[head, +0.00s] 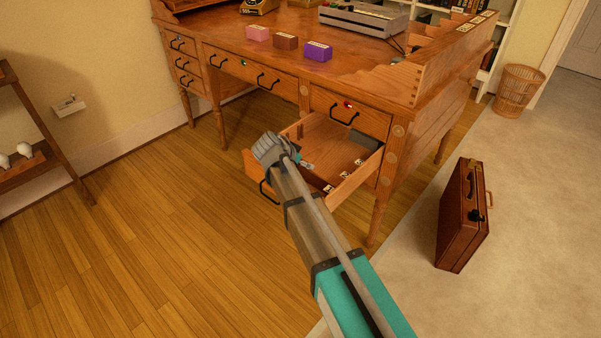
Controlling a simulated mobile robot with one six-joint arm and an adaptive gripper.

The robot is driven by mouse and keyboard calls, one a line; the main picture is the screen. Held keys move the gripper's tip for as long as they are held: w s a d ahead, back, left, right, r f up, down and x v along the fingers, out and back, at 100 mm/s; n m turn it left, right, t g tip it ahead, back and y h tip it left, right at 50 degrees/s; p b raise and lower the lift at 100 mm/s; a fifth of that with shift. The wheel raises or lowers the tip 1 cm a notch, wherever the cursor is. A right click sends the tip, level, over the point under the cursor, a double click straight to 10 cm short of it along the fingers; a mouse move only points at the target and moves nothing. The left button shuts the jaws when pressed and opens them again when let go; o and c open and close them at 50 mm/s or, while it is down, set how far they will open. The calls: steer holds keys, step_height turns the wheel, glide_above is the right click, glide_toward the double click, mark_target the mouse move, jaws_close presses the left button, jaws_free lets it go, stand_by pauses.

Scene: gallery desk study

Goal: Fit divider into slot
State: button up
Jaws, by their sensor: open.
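A drawer (352,184) at the right side of the wooden desk is pulled out. My gripper (268,148) is above the drawer's left side, seen from behind. It is open, but its fingers and anything between them are hard to make out. A grey flat piece (364,141) is at the drawer's back right; I cannot tell if it is the divider. Small pale and dark pieces (358,162) lie on the drawer floor. A small teal and grey item (305,164) shows just right of my gripper. My arm hides part of the drawer's inside, and no slot can be made out.
A brown briefcase (463,215) stands on the carpet at right. The wooden floor left of the drawer is clear.

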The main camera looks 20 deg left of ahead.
stand_by(0.3)
steer(key=c, duration=0.9)
steer(key=shift+r, duration=0.2)
step_height(320, 180, up, 10)
steer(key=p, duration=1)
steer(key=shift+f, duration=0.2)
steer(key=shift+s, duration=0.1)
